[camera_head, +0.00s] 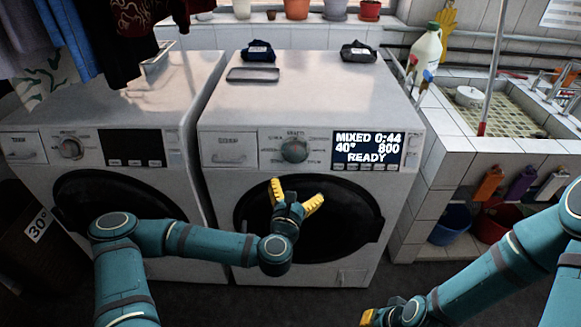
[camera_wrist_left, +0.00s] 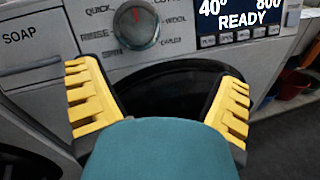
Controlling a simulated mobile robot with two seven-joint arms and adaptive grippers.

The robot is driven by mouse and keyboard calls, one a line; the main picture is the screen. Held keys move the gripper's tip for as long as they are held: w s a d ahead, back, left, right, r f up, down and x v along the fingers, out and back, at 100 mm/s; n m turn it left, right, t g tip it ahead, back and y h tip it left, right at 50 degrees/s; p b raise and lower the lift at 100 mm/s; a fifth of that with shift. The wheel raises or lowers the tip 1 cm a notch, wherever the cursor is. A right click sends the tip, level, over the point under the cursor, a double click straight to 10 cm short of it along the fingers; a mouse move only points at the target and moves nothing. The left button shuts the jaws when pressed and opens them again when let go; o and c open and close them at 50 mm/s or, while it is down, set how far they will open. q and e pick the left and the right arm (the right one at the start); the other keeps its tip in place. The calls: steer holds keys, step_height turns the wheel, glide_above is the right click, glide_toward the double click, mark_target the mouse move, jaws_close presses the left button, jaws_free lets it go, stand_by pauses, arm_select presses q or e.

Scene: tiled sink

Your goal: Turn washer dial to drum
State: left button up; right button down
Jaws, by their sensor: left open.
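The right-hand washer (camera_head: 222,180) has a round grey dial (camera_head: 294,149) at the middle of its front panel. The dial (camera_wrist_left: 135,25) is near the top of the left wrist view, with a red mark near its top and printed labels around it. The lit display (camera_head: 367,149) reads MIXED 0:44, 40°, 800, READY. My left gripper (camera_head: 295,192) is open and empty, below the dial and in front of the dark round door (camera_head: 350,215); it does not touch the dial. My right gripper (camera_head: 372,317) is partly cut off at the bottom edge; its fingers are unclear.
A second washer (camera_head: 25,175) with its own dial (camera_head: 70,147) and a dark display stands to the left. Two dark folded cloths and a tray lie on top of the right-hand washer. A tiled sink (camera_head: 515,115) is at the right, with buckets (camera_head: 450,223) below it.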

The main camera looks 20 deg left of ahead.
mark_target(294, 154)
arm_select(q)
steer(key=w+a, duration=0.1)
steer(key=w, duration=0.3)
steer(key=w+a+n+y+b, duration=0.1)
steer(key=w+a, duration=0.1)
steer(key=w, duration=0.3)
steer(key=w+a+n+b, duration=0.1)
steer(key=w, duration=0.3)
steer(key=shift+w+a+r+y, duration=0.2)
steer(key=shift+w+r+y, duration=0.1)
steer(key=shift+r, duration=0.1)
steer(key=shift+c, duration=0.2)
steer(key=shift+s, duration=0.1)
steer(key=c, duration=1.2)
